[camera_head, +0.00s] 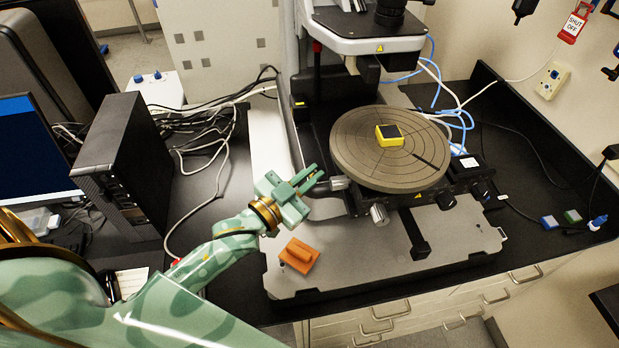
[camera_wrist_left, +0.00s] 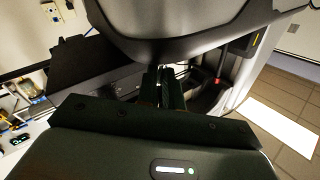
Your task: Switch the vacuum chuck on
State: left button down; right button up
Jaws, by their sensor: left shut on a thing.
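The round grey vacuum chuck (camera_head: 365,165) sits on the profiler's stage, with a small yellow block with a dark top (camera_head: 389,136) on it. My left gripper (camera_head: 316,177) is at the left side of the stage, left of the chuck and close to a silver knob (camera_head: 339,183). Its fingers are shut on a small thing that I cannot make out. In the left wrist view, the fingers (camera_wrist_left: 170,90) point in under the dark rounded underside of a large part. The vacuum switch cannot be told apart with certainty. My right gripper is not in view.
An orange block (camera_head: 299,255) lies on the grey base plate (camera_head: 370,262) below my left gripper. Another silver knob (camera_head: 379,214) sticks out at the stage's front. A black computer tower (camera_head: 125,165) and loose cables stand at the left.

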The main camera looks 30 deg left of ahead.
pick_arm(q)
jog(key=shift+s+f+m, duration=0.1)
jog(key=shift+m, duration=0.2)
dwell(0.4)
jog(key=c, duration=1.5)
grip_release()
jog(key=shift+c, duration=0.2)
jog(key=b+v, duration=0.2)
jog(key=v, duration=1.4)
jog(key=shift+f+b, duration=0.3)
jog(key=shift+f, duration=0.1)
jog(key=shift+s+a, duration=0.1)
